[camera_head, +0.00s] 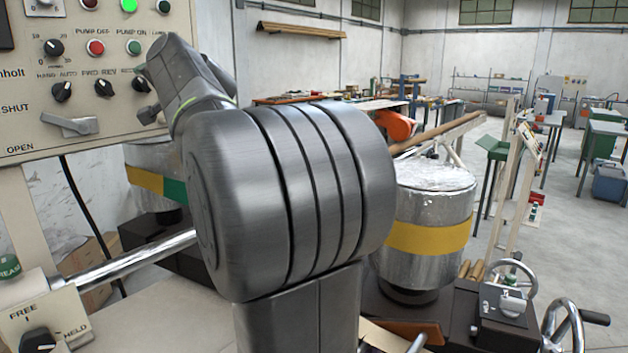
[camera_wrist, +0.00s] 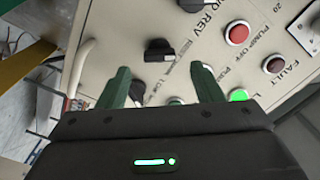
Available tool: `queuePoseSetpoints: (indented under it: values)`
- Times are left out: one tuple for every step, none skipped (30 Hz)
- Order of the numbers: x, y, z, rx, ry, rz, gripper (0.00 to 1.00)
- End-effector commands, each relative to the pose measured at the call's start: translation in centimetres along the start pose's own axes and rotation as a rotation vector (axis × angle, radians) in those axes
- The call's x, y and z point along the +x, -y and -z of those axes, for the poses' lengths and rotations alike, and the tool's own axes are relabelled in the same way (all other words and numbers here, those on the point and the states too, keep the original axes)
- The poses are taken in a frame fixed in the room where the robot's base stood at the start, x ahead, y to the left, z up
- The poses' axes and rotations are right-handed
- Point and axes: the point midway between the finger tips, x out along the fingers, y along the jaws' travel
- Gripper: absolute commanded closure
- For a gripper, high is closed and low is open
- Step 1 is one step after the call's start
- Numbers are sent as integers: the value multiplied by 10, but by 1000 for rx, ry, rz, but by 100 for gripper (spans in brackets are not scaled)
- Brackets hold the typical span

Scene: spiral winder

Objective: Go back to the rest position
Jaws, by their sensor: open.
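My gripper (camera_wrist: 162,88) shows in the wrist view, its two green fingers apart with nothing between them. It is in front of the control panel (camera_wrist: 130,22), which appears tilted in that view. Near the fingers are a black selector knob (camera_wrist: 158,50), a red lamp or button (camera_wrist: 238,33) and a lit green one (camera_wrist: 238,95). In the head view my own arm fills the middle and reaches to the panel (camera_head: 95,120) at the upper left. I cannot tell whether a finger touches the panel.
A lever (camera_head: 70,124) sticks out from the panel. A wrapped drum with a yellow band (camera_head: 430,238) stands right of my arm, near a handwheel (camera_head: 565,330). A shiny rod (camera_head: 135,260) crosses at lower left. Open floor (camera_head: 560,215) lies at the right.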

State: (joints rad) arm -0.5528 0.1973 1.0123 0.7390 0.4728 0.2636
Motion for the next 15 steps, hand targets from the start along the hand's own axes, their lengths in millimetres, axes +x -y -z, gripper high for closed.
queuePoseSetpoints:
  values:
    - [10, 1, 1, 0, 1, -1, 40]
    - [16, 1, 1, 0, 2, -2, 40]
    - [23, 1, 1, -1, 2, -1, 40]
    - [28, 1, 0, -1, 2, -1, 40]
    - [34, 1, 0, -1, 3, -1, 40]
    - [40, 1, 0, 0, 2, -1, 40]
    - [46, 1, 0, 1, 1, -1, 40]
    - [51, 1, 0, 1, 1, 0, 40]
    - [48, 4, 3, 44, -1, -1, 40]
    - [47, 5, 4, 78, -1, -1, 40]
    - [47, 4, 3, 110, 0, -1, 40]
    - [47, 4, 3, 152, 0, -1, 40]
    - [47, 4, 4, 185, -1, -1, 40]
    - [47, 4, 4, 215, -1, -1, 40]
    - [47, 4, 3, 259, -1, -1, 40]
